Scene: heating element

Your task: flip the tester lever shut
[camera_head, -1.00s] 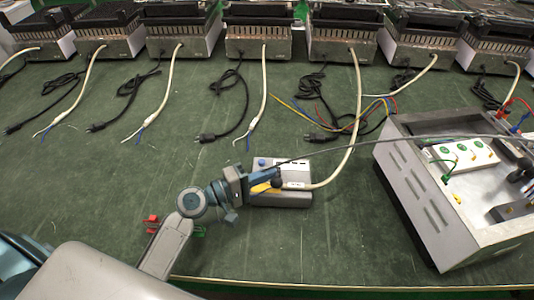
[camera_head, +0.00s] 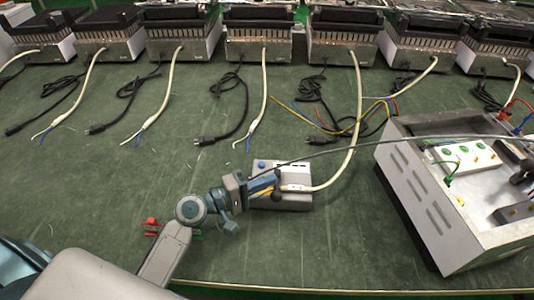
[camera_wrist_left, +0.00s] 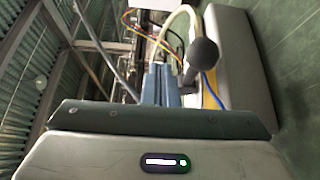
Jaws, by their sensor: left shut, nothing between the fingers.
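The tester is a small grey box with a pale top and a blue button (camera_head: 297,175), on the green table in front of my left arm. Its lever has a black ball knob (camera_head: 277,175), which shows large and close in the left wrist view (camera_wrist_left: 203,52) on a dark stalk that stands up off the box. My left gripper (camera_head: 268,186) is shut and empty at the tester's left side. Its fingertips (camera_wrist_left: 161,78) are beside the knob; whether they touch the lever is unclear. Yellow and blue wires (camera_wrist_left: 212,92) run beneath the lever.
A large metal box (camera_head: 425,200) with a white socket panel (camera_head: 465,157) stands at right. A white cable (camera_head: 350,150) runs to the tester, and a thin dark cable passes above it. Heaters line the back.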

